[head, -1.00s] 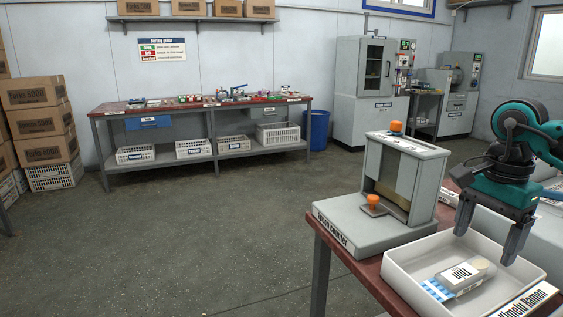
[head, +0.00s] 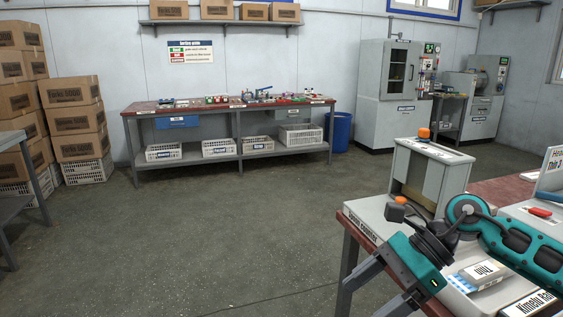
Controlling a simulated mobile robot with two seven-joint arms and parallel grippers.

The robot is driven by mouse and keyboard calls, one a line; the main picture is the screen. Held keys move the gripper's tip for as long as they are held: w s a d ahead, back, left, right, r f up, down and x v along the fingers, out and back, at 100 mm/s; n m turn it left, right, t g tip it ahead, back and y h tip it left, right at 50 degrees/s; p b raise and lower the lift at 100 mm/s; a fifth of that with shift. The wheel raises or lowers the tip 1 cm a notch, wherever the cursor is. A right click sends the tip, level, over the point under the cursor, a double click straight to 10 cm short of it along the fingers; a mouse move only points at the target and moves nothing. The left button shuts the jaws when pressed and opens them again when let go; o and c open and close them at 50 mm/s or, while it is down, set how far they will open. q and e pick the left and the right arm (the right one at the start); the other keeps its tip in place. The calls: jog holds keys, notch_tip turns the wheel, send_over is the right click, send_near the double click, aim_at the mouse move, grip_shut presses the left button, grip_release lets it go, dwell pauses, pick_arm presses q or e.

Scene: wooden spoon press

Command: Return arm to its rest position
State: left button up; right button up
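My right arm comes in from the right, teal and black, across the front of the red-topped table (head: 490,189). Its gripper (head: 360,302) points down and left, past the table's left edge, over the floor. The two grey fingers are apart with nothing visible between them; the tips lie near the bottom of the picture. The arm partly covers the white tray (head: 465,304), in which a packet marked "Thin" (head: 482,273) lies. My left gripper is not in view.
The grey spoon counter (head: 433,172) with orange knobs stands on the table behind my arm. A long workbench (head: 225,105) with crates beneath is at the back, beside a blue bin (head: 339,131). Stacked boxes (head: 78,120) stand at left. The middle floor is clear.

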jog(key=a+r+m+t+y+p, duration=0.25)
jog(key=a+m+t+y, duration=0.2)
jog(key=m, duration=0.35)
jog(key=a+r+m+t+y+p, duration=0.1)
jog(key=a+r+m+t+y, duration=0.2)
jog(key=a+m+y, duration=0.45)
jog(key=s+d+f+m+t+h+p, duration=0.15)
jog(key=d+f+m+t+h, duration=0.5)
jog(key=m, duration=0.75)
jog(key=s+d+f+m+t+h+p, duration=0.1)
jog(key=d+f+m+t+h+p, duration=0.2)
jog(key=f+m+h, duration=0.85)
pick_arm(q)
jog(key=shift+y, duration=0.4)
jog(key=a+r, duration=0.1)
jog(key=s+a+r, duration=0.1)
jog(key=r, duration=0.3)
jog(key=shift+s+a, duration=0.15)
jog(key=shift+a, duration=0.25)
pick_arm(e)
jog(key=s+d+f+m+g+h, duration=0.1)
jog(key=s+d+f+m+g, duration=0.3)
jog(key=s+m, duration=0.6)
jog(key=shift+d+f+m+g+h, duration=0.3)
jog(key=shift+d+f+m, duration=0.4)
jog(key=shift+f, duration=0.15)
